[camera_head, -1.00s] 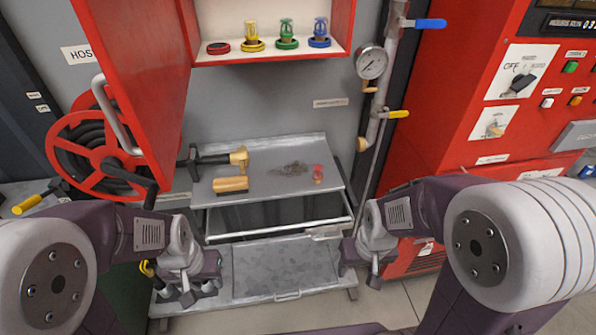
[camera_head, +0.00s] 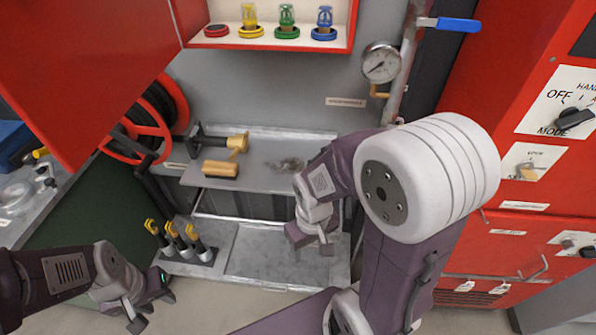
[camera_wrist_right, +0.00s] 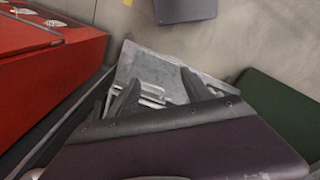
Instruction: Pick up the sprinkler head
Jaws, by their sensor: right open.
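The red sprinkler head that stood on the workbench (camera_head: 205,178) earlier is hidden now behind my right arm. Yellow (camera_head: 250,18), green (camera_head: 287,17) and blue (camera_head: 325,20) sprinkler heads stand on matching bases in the red wall cabinet. The red base (camera_head: 216,31) beside them is empty. My right gripper (camera_head: 312,243) is open and empty, in front of the bench's lower part; its spread fingers also show in the right wrist view (camera_wrist_right: 160,92). My left gripper (camera_head: 150,306) is low at the left, apart from the bench, with its fingers apart and empty.
A tool with a black handle and brass head (camera_head: 218,139) and a wooden-backed brush (camera_head: 220,168) lie on the bench. A red cabinet door (camera_head: 80,70) hangs open at the left. A gauge (camera_head: 381,62) and pipe rise behind my right arm. A red control panel (camera_head: 530,180) bounds the right.

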